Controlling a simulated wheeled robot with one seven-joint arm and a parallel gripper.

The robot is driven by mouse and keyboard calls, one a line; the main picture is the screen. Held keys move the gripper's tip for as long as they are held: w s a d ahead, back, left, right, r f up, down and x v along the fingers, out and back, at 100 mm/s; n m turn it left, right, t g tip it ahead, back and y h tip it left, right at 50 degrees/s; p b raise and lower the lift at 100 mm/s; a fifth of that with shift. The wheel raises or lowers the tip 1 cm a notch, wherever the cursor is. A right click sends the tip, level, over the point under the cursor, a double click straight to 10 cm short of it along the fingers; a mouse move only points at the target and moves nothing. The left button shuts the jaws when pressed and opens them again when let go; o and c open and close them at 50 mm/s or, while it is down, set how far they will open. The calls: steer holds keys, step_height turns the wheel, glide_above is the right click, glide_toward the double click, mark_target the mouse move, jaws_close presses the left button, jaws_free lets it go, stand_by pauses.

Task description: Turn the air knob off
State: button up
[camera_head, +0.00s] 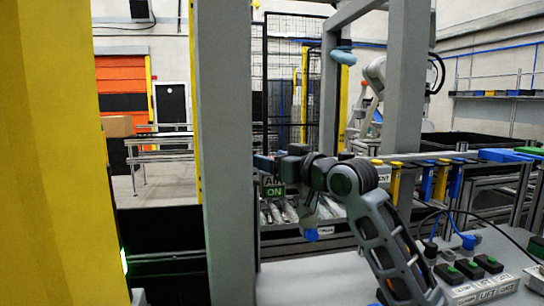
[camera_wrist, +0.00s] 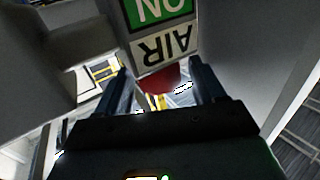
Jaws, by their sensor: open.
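The red air knob (camera_wrist: 160,80) shows in the wrist view just below a label with the words AIR and ON, which looks upside down there. The label (camera_wrist: 158,30) has a green ON field. My gripper (camera_wrist: 160,72) is open, with one finger on each side of the knob; I cannot tell whether either finger touches it. In the head view the AIR ON label (camera_head: 273,190) is next to the grey post, and my gripper (camera_head: 264,164) reaches left just above it. The knob is hidden there.
A thick grey post (camera_head: 226,150) stands close to the left of my gripper, with a yellow post (camera_head: 50,150) further left. A control box with several green buttons (camera_head: 470,268) is at the lower right. Yellow and blue fixtures (camera_head: 440,180) line the rail behind my arm.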

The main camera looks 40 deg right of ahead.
steer(key=shift+w, duration=0.25)
steer(key=c, duration=1)
steer(key=shift+o, duration=0.2)
